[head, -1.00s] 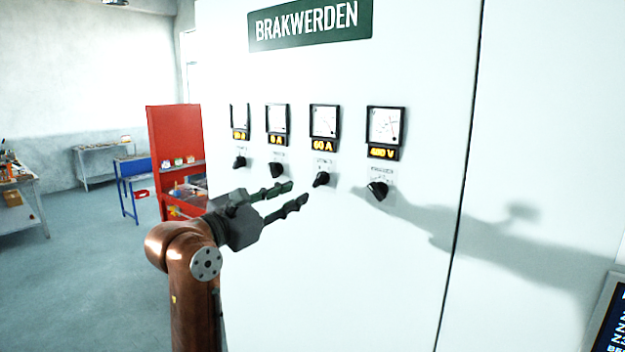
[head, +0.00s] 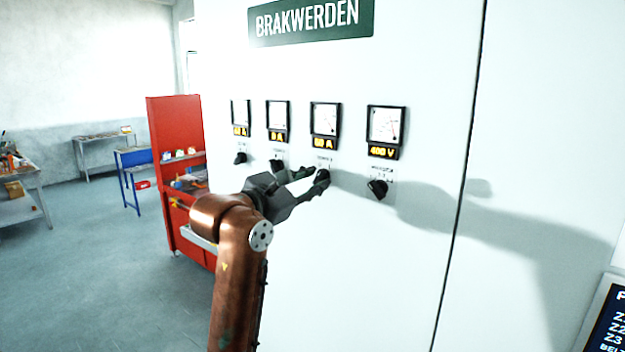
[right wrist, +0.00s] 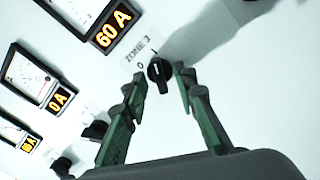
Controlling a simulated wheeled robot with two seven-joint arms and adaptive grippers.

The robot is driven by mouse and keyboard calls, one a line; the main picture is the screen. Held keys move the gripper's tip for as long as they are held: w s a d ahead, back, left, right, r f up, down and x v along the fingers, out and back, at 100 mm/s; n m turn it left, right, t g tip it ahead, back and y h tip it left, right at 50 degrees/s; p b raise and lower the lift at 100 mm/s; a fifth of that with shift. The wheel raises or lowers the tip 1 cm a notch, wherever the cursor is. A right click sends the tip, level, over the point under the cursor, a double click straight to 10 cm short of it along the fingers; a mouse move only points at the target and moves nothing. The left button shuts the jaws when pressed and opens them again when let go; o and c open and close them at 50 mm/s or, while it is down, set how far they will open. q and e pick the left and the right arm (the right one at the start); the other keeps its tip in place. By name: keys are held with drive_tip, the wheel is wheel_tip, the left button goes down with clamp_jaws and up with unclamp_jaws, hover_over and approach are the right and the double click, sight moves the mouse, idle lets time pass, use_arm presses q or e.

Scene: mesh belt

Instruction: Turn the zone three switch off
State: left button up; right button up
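The zone three switch is a black rotary knob (right wrist: 159,73) under a "ZONE 3" label (right wrist: 138,49) with a "0" and an "I" mark. Its pale pointer line seems to face the "I" mark, but it is small. The display above it (right wrist: 113,25) reads 60 A. My right gripper (right wrist: 160,84) is open, with one green-padded finger on each side of the knob and small gaps visible. In the head view my right gripper (head: 314,179) reaches the cabinet front at this knob and partly covers it. My left gripper is out of view.
The white cabinet (head: 330,270) carries other knobs: two to the left (head: 240,158) and one to the right (head: 378,188), below meters. The neighbouring left knob (right wrist: 95,130) is close to my gripper. A screen (head: 608,320) stands at lower right. A red shelf (head: 172,125) stands left.

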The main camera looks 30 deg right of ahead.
clamp_jaws()
drive_tip(key=shift+n, duration=0.5)
drive_tip(key=n, duration=0.4)
drive_tip(key=shift+n, duration=0.4)
drive_tip(key=n, duration=0.6)
drive_tip(key=shift+r+p, duration=0.1)
drive_tip(key=shift+p, duration=0.3)
unclamp_jaws()
